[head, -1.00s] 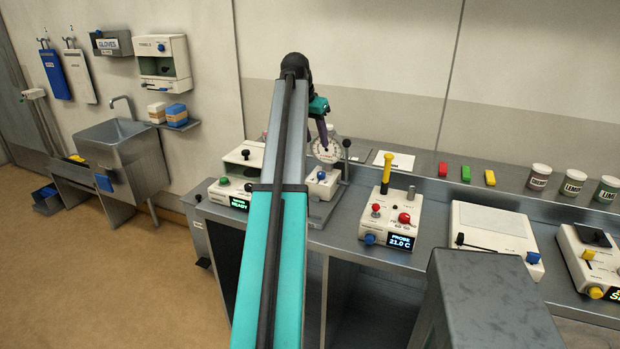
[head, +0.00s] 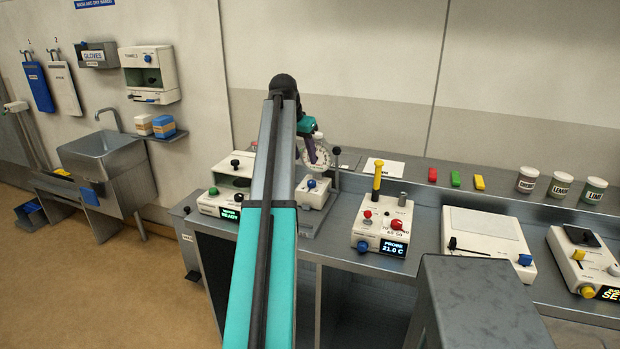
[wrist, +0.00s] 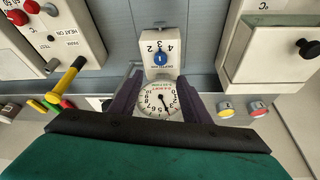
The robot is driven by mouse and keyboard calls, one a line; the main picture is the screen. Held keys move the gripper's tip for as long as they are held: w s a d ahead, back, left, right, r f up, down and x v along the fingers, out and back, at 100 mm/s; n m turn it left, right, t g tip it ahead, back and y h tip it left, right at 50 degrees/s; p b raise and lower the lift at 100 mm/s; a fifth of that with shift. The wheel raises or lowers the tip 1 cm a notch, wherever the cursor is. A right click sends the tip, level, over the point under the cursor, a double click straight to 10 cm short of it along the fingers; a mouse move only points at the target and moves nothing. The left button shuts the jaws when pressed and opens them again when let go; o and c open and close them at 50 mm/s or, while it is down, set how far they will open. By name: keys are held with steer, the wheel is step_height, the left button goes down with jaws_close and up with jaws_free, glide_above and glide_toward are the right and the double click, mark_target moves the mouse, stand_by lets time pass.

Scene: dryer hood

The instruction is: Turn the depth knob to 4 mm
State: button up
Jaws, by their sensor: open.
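The depth knob is a small blue knob (wrist: 160,58) on a white block, with 2, 3 and 4 printed around it. A white mark on it lies roughly up and down in the wrist view; I cannot tell its exact setting. It also shows in the head view (head: 311,183). A round white dial gauge (wrist: 160,101) with a needle stands between my fingers in the wrist view. My gripper (wrist: 160,80) is open, its purple fingers on either side of the dial and apart from the knob. In the head view my gripper (head: 315,153) partly covers the dial.
A white device with a green button (head: 213,191) stands left of the knob block. A heater box with a yellow lever (head: 377,176) stands to its right.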

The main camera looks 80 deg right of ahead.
mark_target(313, 181)
steer(key=p+x, duration=0.2)
steer(key=x, duration=0.9)
steer(key=shift+s+d+f, duration=0.1)
steer(key=shift+f, duration=0.3)
steer(key=c, duration=1)
steer(key=shift+c, duration=0.2)
steer(key=shift+m, duration=0.4)
steer(key=m+g, duration=0.1)
steer(key=m, duration=0.1)
steer(key=m+y, duration=0.1)
steer(key=m, duration=0.1)
steer(key=shift+d+m+g+b, duration=0.2)
steer(key=shift+m+g+b, duration=0.1)
steer(key=shift+g, duration=0.1)
steer(key=m+y, duration=0.1)
steer(key=m, duration=0.1)
steer(key=m+y, duration=0.1)
steer(key=m, duration=0.1)
steer(key=shift+m+g+b, duration=0.35)
steer(key=shift+m+g, duration=0.05)
